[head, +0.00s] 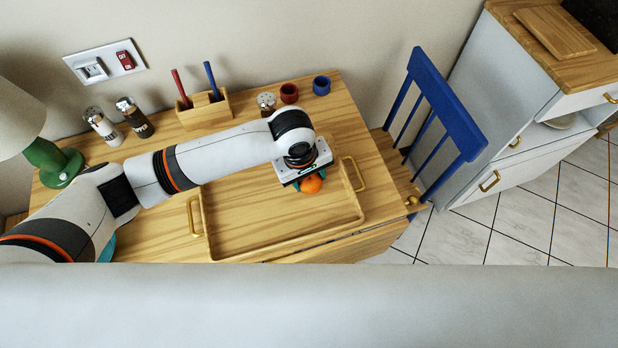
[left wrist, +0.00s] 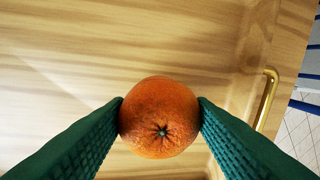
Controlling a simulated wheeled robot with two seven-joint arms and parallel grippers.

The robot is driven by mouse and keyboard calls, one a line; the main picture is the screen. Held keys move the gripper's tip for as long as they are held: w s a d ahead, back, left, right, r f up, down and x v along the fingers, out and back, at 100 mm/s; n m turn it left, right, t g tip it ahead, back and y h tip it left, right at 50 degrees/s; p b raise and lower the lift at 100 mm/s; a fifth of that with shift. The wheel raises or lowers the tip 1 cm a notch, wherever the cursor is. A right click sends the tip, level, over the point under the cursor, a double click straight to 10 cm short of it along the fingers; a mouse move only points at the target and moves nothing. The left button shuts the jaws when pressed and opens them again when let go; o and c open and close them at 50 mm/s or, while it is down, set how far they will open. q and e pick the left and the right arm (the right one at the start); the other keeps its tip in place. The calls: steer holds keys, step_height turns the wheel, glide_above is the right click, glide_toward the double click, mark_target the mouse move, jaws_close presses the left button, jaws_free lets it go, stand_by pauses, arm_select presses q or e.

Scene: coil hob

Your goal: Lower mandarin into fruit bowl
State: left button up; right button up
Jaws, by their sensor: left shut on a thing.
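The orange mandarin (head: 312,184) is held under my left gripper (head: 304,181), over the right part of the wooden tray. In the left wrist view the mandarin (left wrist: 160,112) sits between the two green ridged fingers, which press on its left and right sides. Its height above the tray is hard to tell. No fruit bowl shows clearly. A teal rounded thing (head: 107,249) shows in part behind my left arm at the table's left front; I cannot tell whether it is the bowl. My right gripper is not in view.
The wooden tray (head: 235,244) with brass handles looks empty. Behind it stand a wooden pen holder (head: 204,111), two shakers at left, a small glass shaker, a red cup (head: 289,93) and a blue cup (head: 321,85). A green lamp (head: 52,162) is at left, a blue chair (head: 445,110) at right.

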arm_select(q)
step_height(320, 180, up, 8)
steer(key=shift+f, duration=0.1)
steer(key=shift+s+a+r+p, duration=0.15)
steer(key=shift+a+r+p, duration=0.45)
steer(key=shift+r+p, duration=0.4)
steer(key=s+a+p, duration=0.5)
steer(key=a+p, duration=0.2)
steer(key=a, duration=0.8)
steer(key=s+a+p, duration=0.5)
steer(key=a+p, duration=0.2)
steer(key=a, duration=0.8)
steer(key=s+a+p, duration=0.5)
steer(key=a+p, duration=0.2)
steer(key=a, duration=0.8)
steer(key=shift+s+f, duration=0.35)
steer(key=shift+s, duration=0.05)
steer(key=shift+f, duration=0.1)
steer(key=shift+f+b, duration=1.85)
steer(key=shift+f, duration=0.8)
steer(key=shift+f, duration=0.2)
